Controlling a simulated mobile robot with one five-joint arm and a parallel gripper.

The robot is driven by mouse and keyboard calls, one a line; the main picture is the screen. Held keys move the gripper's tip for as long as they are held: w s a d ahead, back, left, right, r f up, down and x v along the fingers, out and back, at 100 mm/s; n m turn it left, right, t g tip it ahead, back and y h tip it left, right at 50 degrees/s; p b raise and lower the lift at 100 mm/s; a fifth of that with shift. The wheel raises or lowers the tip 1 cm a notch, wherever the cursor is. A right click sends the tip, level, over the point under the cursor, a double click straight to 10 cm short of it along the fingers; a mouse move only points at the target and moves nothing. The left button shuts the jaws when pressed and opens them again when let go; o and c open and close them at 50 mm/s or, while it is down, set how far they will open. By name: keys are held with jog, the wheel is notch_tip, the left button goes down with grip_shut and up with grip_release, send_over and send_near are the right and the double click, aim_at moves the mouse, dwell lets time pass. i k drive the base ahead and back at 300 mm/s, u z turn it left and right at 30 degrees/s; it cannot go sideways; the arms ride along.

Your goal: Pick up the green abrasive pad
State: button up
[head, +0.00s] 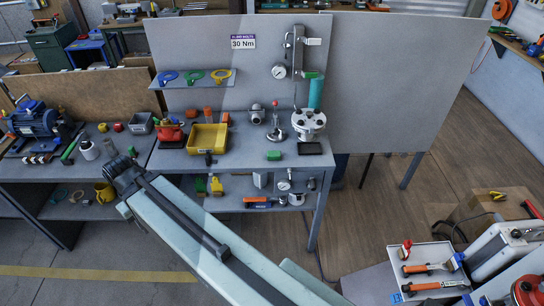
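A small green block (273,155), which looks like the green abrasive pad, lies near the front edge of the grey bench (240,160), right of centre. A second green item (200,187) sits on the lower shelf below; I cannot tell exactly what it is. My arm reaches from the bottom right toward the left. Its dark end with my gripper (124,168) is in front of the gap between the two benches, well left of the green block and apart from it. The fingers are too small and dark to show whether they are open, and nothing is clearly held.
A yellow bin (207,138) and red items stand left of the block. A black flat piece (309,148) and a white flanged valve (308,123) are on its right. A blue motor (42,122) is on the left bench. A grey panel (225,60) rises behind.

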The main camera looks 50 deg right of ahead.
aim_at(272, 155)
jog(key=u, duration=0.05)
jog(key=i, duration=1)
jog(key=z, duration=0.05)
